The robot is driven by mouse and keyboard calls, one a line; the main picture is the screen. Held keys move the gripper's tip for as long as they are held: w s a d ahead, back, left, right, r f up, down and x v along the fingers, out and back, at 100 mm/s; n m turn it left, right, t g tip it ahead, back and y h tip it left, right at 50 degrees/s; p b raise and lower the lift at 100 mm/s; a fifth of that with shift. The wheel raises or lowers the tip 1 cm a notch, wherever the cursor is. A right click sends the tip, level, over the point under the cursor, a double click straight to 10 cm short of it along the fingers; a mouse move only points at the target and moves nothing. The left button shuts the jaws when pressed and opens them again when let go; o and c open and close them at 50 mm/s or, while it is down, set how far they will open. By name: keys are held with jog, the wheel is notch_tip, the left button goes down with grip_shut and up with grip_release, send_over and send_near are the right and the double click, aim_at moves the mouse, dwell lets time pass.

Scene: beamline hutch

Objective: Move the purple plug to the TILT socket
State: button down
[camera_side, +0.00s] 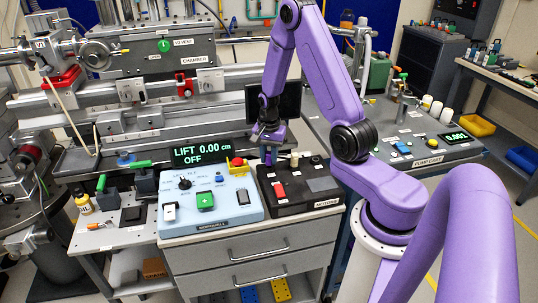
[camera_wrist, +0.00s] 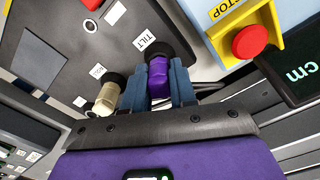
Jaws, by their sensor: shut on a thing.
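In the wrist view the purple plug (camera_wrist: 159,80) is between the two blue-grey fingers of my gripper (camera_wrist: 158,88), which is shut on it. The plug's far end is at a round black socket (camera_wrist: 156,52) beside the TILT label (camera_wrist: 145,42). I cannot tell whether it is seated in the socket or just above it. In the side view my gripper (camera_side: 268,146) is over the back left of the black MOTORS box (camera_side: 310,197); the plug is mostly hidden there.
A cream plug (camera_wrist: 106,98) stands in a neighbouring socket, close to one finger. The blue box (camera_side: 228,213) with a red stop button (camera_side: 237,162) on a yellow base is just left of the MOTORS box. A display (camera_side: 202,153) reads LIFT 0.00 cm OFF.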

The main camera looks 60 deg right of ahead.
jog(key=shift+f, duration=0.6)
dwell(0.7)
jog(key=c, duration=0.8)
grip_release()
notch_tip(320, 180, up, 17)
jog(key=s+a+r+n, duration=0.1)
jog(key=s+a+n, duration=0.2)
jog(key=a+n, duration=0.5)
jog(key=s+a+r+n, duration=0.1)
jog(key=s+a+n, duration=0.2)
jog(key=a+n, duration=0.5)
jog(key=s+a+n, duration=0.2)
jog(key=s+n, duration=0.2)
jog(key=s, duration=0.2)
jog(key=s+a+n, duration=0.2)
jog(key=s+n, duration=0.1)
jog(key=s, duration=0.2)
jog(key=s+a+n, duration=0.3)
jog(key=s+n, duration=0.1)
jog(key=s, duration=0.2)
jog(key=shift+s+n, duration=0.3)
jog(key=shift+s, duration=0.05)
